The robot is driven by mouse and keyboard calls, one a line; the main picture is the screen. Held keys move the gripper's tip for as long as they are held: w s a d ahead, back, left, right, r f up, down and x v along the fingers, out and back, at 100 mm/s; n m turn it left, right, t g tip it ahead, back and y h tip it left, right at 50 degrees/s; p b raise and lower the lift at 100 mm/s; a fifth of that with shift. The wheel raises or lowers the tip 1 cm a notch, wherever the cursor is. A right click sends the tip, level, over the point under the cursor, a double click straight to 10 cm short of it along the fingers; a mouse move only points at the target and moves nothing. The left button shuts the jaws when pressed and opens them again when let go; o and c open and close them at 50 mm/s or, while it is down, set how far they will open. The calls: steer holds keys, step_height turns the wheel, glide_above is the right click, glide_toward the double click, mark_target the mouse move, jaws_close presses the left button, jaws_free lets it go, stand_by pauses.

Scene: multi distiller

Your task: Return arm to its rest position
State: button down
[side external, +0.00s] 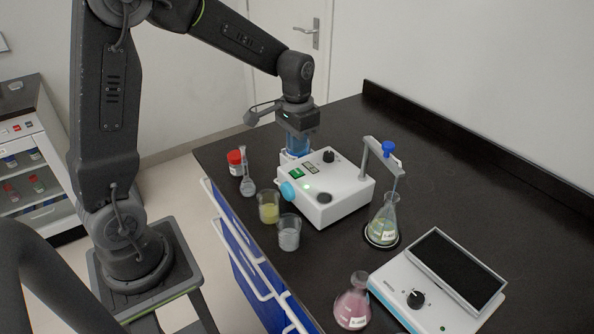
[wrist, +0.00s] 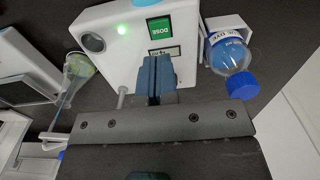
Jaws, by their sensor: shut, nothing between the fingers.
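My gripper (side external: 298,146) hangs from my arm over the back left end of the white dosing machine (side external: 322,190). In the wrist view its blue fingers (wrist: 156,75) are pressed together, with nothing between them. The machine (wrist: 120,50) is in front of the fingers in that view, with a lit green lamp and a green DOSE label. A clear bottle with a blue cap (wrist: 242,85) stands in a white holder to the right of the fingers, apart from them. In the side view I cannot clearly tell the bottle from the blue fingers.
A red-capped jar (side external: 235,163), a small flask (side external: 248,185), a yellow beaker (side external: 268,208) and a grey beaker (side external: 289,232) stand left of the machine. The back right table is clear.

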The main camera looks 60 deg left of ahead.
steer(key=shift+r, duration=0.35)
steer(key=s+d+r+t, duration=0.2)
steer(key=s+d+r, duration=0.2)
steer(key=s, duration=0.5)
steer(key=s+d+r+t, duration=0.3)
steer(key=s+d+r, duration=0.1)
steer(key=s, duration=0.5)
steer(key=shift+s+d+r+t, duration=0.2)
steer(key=shift+d+r+t, duration=0.15)
steer(key=shift+r, duration=0.55)
steer(key=shift+w, duration=0.15)
